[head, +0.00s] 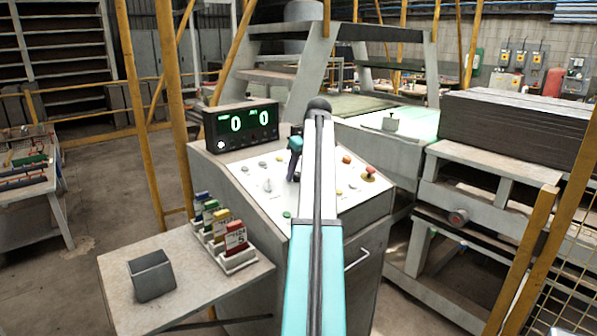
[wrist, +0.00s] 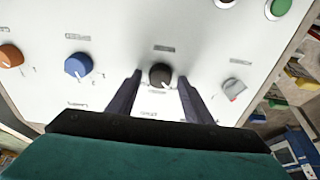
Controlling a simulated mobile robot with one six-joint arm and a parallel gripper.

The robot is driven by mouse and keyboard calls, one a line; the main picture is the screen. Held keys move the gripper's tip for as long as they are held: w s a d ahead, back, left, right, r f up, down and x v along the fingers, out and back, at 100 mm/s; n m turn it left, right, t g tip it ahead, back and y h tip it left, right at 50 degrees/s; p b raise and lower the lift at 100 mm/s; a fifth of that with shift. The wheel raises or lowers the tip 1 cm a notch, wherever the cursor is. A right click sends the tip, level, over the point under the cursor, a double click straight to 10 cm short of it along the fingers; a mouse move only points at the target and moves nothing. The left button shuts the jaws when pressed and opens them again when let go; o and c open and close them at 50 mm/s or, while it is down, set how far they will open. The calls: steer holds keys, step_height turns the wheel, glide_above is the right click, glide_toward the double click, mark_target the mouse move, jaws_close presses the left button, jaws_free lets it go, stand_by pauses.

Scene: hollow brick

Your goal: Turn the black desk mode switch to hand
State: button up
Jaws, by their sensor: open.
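The black mode switch (wrist: 160,76) is a round dark knob with a pale pointer mark, on the white sloping panel of the desk. In the wrist view it sits between the two open fingers of my gripper (wrist: 160,88), with a visible gap on both sides. The pointer mark shows at the knob's lower edge, toward the lower right. The labels around it are too small to read. In the head view my gripper (head: 294,160) is over the desk panel (head: 330,205), and my arm hides part of it; the black switch cannot be made out there.
In the wrist view a blue knob (wrist: 78,66) and an orange knob (wrist: 11,56) are left of the black switch. A grey switch (wrist: 234,89) is to its right. In the head view a display box (head: 240,126) stands at the desk's back left. A side table (head: 195,285) holds card racks.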

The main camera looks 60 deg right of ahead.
steer(key=shift+c, duration=0.3)
steer(key=c, duration=0.9)
steer(key=shift+a+f, duration=0.1)
steer(key=shift+c, duration=0.2)
steer(key=shift+m, duration=0.4)
steer(key=m+p, duration=0.2)
steer(key=m, duration=0.1)
steer(key=shift+m, duration=0.4)
steer(key=m+p, duration=0.2)
steer(key=m, duration=0.3)
steer(key=shift+g+h, duration=0.4)
steer(key=shift+m, duration=0.3)
